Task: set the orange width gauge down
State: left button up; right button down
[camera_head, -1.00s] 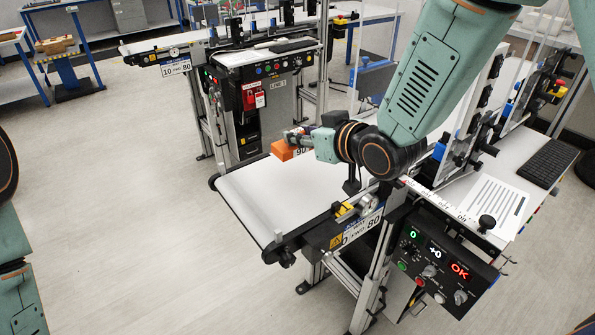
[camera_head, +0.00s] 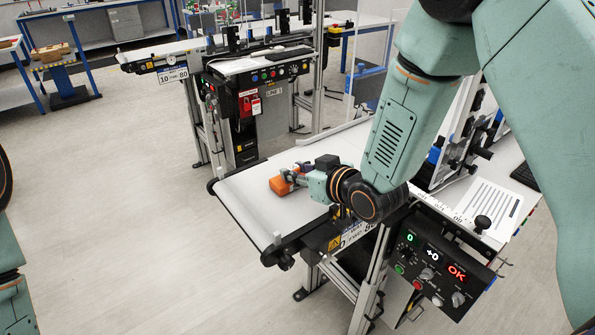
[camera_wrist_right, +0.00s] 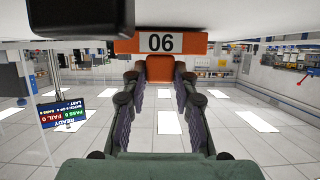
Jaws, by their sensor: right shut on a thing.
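The orange width gauge (camera_head: 281,186) is at the fingertips of my right gripper (camera_head: 297,178), over the white belt of the near conveyor (camera_head: 240,197). In the right wrist view the gauge (camera_wrist_right: 212,45) shows a white label with dark digits, upside down in that picture. The fingers of my right gripper (camera_wrist_right: 160,80) are shut on its narrower orange part. The gauge is very low, close to the belt surface; I cannot tell if it touches. My left gripper is out of view.
A control panel (camera_head: 433,268) with a lit OK display is on the conveyor's near side. A printed sheet (camera_head: 487,208) lies to the right. Another conveyor line (camera_head: 262,65) stands behind. The belt to the left and front of the gauge is clear.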

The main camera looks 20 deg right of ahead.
jog(key=c, duration=1.1)
grip_release()
jog(key=shift+w+d+f, duration=0.1)
jog(key=shift+d+f, duration=0.1)
jog(key=shift+o, duration=0.2)
jog(key=shift+a, duration=0.1)
jog(key=shift+r, duration=0.1)
jog(key=shift+r, duration=0.25)
jog(key=v, duration=1)
jog(key=shift+s+d+p, duration=0.2)
jog(key=shift+s+p, duration=0.1)
jog(key=shift+v, duration=0.8)
jog(key=shift+w+a+f, duration=0.1)
jog(key=shift+f, duration=0.05)
